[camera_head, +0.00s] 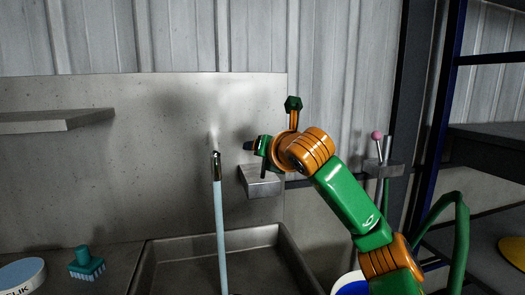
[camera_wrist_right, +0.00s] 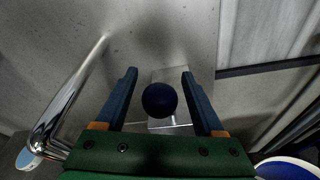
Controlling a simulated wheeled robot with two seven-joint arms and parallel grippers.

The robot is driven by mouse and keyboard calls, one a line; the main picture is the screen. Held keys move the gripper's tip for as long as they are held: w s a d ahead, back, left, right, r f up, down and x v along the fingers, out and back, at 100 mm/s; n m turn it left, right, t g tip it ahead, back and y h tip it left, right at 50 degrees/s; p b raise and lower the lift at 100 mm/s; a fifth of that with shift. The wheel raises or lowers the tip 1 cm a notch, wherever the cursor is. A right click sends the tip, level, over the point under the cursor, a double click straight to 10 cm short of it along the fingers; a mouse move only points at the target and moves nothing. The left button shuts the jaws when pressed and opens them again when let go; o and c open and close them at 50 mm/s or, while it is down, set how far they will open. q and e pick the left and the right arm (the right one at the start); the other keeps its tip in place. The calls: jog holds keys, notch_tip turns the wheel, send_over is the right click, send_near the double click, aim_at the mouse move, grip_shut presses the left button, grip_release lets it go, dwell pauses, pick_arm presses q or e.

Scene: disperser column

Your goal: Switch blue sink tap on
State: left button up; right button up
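The blue tap shows in the right wrist view as a dark blue ball knob (camera_wrist_right: 160,100) in front of a metal block (camera_wrist_right: 170,76). In the head view the metal block (camera_head: 262,182) is on the wall panel, and the knob is not clearly visible behind my gripper. My right gripper (camera_head: 254,145) is just above the block. In the wrist view its fingers (camera_wrist_right: 159,74) are open on either side of the knob, with gaps visible. A chrome spout (camera_wrist_right: 65,100) curves from the panel to the left. My left gripper is out of view.
The sink basin (camera_head: 280,246) lies below. A light blue column (camera_head: 220,235) runs down from the chrome tip; I cannot tell whether it is water. A pink-knobbed lever (camera_head: 377,136) stands right. A green brush (camera_head: 85,263) and a round container (camera_head: 22,274) sit left.

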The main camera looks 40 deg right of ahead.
jog(key=b+v, duration=0.1)
jog(key=v, duration=0.6)
